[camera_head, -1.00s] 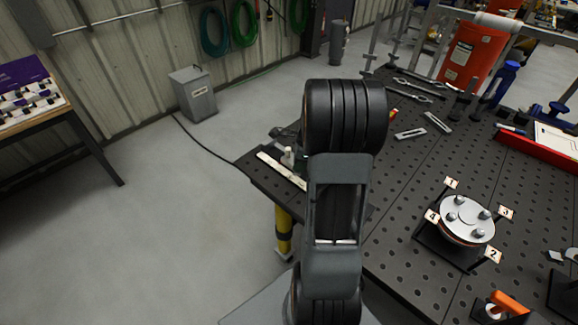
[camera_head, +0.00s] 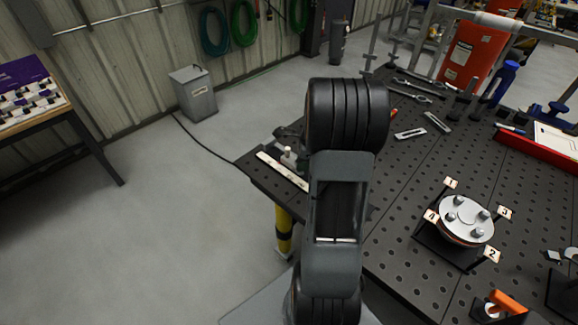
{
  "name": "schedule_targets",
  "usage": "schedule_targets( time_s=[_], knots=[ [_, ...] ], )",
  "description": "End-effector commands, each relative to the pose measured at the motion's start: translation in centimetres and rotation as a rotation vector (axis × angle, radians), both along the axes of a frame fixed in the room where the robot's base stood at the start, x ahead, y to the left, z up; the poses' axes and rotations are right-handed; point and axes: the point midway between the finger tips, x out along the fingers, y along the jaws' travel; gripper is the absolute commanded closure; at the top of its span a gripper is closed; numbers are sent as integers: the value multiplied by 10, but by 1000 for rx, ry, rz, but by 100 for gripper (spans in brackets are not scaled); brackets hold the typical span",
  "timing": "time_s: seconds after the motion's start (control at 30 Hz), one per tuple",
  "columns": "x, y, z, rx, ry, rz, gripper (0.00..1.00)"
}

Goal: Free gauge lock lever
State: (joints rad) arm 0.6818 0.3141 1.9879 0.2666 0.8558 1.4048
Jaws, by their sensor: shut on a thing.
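My arm stands upright in the middle of the head view and covers part of the perforated black table (camera_head: 400,220). Just left of the arm, at the table's left end, a small white-topped item (camera_head: 289,157) stands beside a pale flat strip (camera_head: 283,171). A dark tool-like thing (camera_head: 290,133) is partly hidden by the arm there.
A round flange with several bolts and numbered tags (camera_head: 466,218) stands on the table at right. An orange-handled item (camera_head: 507,302) is at the front edge, and a red tray (camera_head: 540,148) is at far right. Wrenches (camera_head: 413,88) lie at the back.

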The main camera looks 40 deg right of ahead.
Motion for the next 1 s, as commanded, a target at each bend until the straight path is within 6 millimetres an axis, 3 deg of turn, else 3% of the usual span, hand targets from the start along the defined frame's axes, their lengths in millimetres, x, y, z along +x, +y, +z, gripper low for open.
schedule_targets(
  time_s=[1.0],
  knots=[
    [-2, -14, 1, -2, -1, -3, 85]
  ],
)
